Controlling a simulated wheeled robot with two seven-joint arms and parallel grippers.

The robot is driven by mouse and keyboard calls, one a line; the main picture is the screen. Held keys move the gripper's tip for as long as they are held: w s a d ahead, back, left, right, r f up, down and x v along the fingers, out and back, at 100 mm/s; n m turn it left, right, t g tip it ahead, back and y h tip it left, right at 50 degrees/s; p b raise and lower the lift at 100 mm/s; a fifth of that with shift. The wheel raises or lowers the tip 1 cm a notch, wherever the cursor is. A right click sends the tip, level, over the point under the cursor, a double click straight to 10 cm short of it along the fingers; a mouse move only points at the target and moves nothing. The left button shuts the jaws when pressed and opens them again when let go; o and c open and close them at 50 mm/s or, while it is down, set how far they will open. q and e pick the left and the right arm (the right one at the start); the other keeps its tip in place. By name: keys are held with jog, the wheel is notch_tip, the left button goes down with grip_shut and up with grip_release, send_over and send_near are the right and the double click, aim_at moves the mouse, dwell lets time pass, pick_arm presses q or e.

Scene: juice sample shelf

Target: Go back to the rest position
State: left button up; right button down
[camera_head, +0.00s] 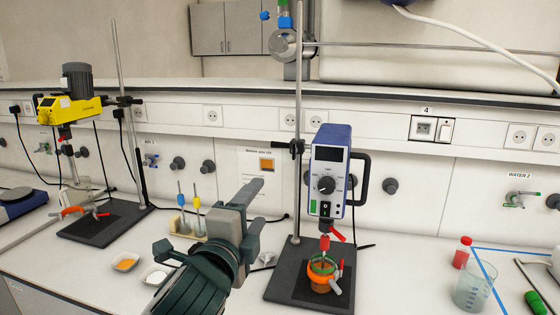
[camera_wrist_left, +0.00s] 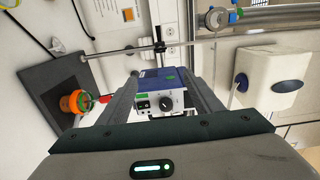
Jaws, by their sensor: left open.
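My left gripper (camera_head: 253,212) reaches in from the bottom of the head view, above the bench and left of the blue stirrer. Its two fingers are apart and nothing is between them. In the left wrist view the gripper (camera_wrist_left: 160,85) shows its fingers spread, with the blue stirrer (camera_wrist_left: 165,92) seen beyond and between them, not held. The stirrer (camera_head: 330,170) hangs on a stand. My right gripper is in neither view.
A yellow stirrer (camera_head: 68,107) on a stand is at the left. Two small dishes (camera_head: 125,262) and pipettes in a rack (camera_head: 196,225) are on the bench near my arm.

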pick_arm(q)
jog(key=s+a+f+n+g+y, duration=0.1)
jog(key=s+a+f+n+g, duration=0.2)
jog(key=f, duration=0.8)
jog(key=s+a+f+n+g+y, duration=0.1)
jog(key=s+a+f+n+g, duration=0.2)
jog(key=f, duration=0.7)
jog(key=s+a+f+n+g+y, duration=0.1)
jog(key=s+a+f+n, duration=0.3)
jog(key=f, duration=0.7)
jog(key=s+a+f+n+g+y, duration=0.1)
jog(key=s+a+f+n+g, duration=0.25)
jog(key=s+f, duration=0.75)
jog(key=s+a+f+n+g, duration=0.4)
jog(key=s+f, duration=0.3)
jog(key=s, duration=0.8)
notch_tip(320, 180, down, 27)
jog(key=s+n, duration=0.1)
jog(key=s+a+f+g, duration=0.2)
jog(key=s+a+f, duration=0.1)
jog(key=s+f, duration=1.5)
jog(key=shift+s+a+f+y, duration=0.15)
jog(key=shift+s+f+y, duration=0.15)
jog(key=shift+f, duration=0.2)
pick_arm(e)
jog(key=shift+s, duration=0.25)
